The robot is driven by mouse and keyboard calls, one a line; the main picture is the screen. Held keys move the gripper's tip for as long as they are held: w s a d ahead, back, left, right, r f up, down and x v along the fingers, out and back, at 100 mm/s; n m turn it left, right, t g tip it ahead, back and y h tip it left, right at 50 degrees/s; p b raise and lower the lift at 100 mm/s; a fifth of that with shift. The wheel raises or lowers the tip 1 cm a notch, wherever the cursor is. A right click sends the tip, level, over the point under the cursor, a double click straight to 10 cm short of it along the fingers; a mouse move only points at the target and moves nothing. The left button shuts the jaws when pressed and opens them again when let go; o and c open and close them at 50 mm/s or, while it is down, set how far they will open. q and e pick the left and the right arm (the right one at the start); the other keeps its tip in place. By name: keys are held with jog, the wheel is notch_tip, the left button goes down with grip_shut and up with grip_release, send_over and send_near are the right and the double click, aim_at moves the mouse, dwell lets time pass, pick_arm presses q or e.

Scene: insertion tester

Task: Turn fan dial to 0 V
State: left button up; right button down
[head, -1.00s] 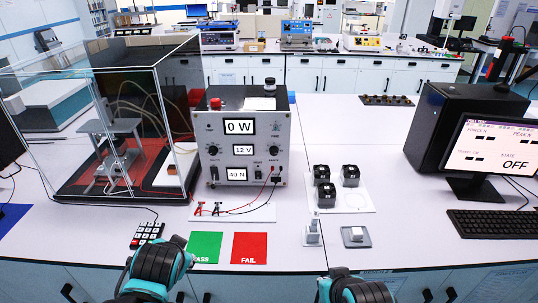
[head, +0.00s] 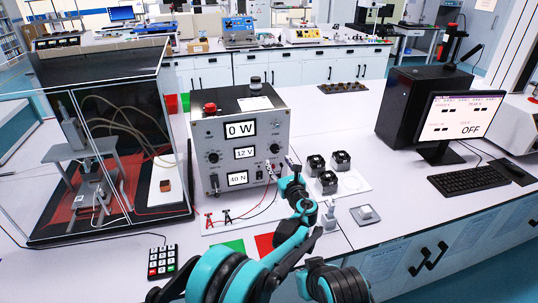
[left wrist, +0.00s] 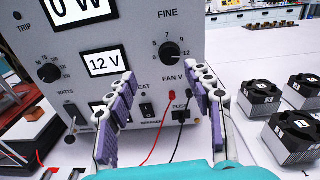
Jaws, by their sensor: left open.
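The grey power supply (head: 207,140) stands on the bench with its front towards me. Its displays read 0 W, 12 V and 40 N. The fan dial (left wrist: 169,50) is a black knob above the label FAN V, with its scale marked up to 12; in the head view it shows as a small knob (head: 275,148) on the panel's right side. My left gripper (left wrist: 168,82) is open and empty. Its purple-padded fingers are in front of the panel, to either side of the dial and below it in the picture, apart from the dial. My right gripper is not in view.
Red and black leads run from the panel's lower right to clips (head: 218,218). Several black fan units (head: 327,182) stand on a white plate to the right. A clear enclosure (head: 98,150) is left, a monitor (head: 462,117) right. A keypad (head: 162,262) lies at the front.

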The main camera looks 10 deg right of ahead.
aim_at(276, 151)
pick_arm(q)
jog(key=shift+m, duration=0.5)
jog(key=w, duration=0.5)
jog(key=w+d+p, duration=0.1)
jog(key=w, duration=0.1)
jog(key=shift+w+d+f, duration=0.1)
jog(key=shift+w+f, duration=0.2)
jog(key=c, duration=1.2)
